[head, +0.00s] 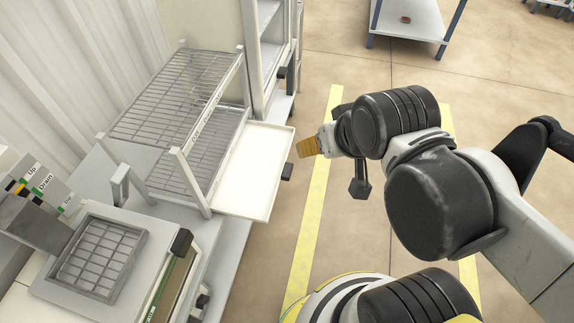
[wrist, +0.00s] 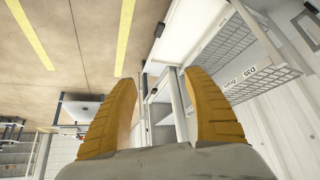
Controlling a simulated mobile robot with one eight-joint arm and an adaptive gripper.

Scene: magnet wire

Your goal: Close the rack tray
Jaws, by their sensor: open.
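The rack tray (head: 248,172) is a flat white tray with a low rim. It sticks out to the right from the lower part of the wire rack (head: 180,95) in the head view. A small dark handle (head: 288,172) is on its outer edge. My gripper (head: 300,148) is just right of the tray's outer edge, apart from it in the picture, with its yellow fingers pointing towards it. In the wrist view my gripper (wrist: 160,75) has its fingers spread, with nothing seen held. The labelled wire rack also shows there (wrist: 235,45).
A white cabinet (head: 268,50) stands behind the rack. A machine with a gridded basket (head: 98,258) and a control panel stands at the front left. Open floor with yellow lines (head: 318,200) lies right of the tray. A small table (head: 410,25) stands at the back.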

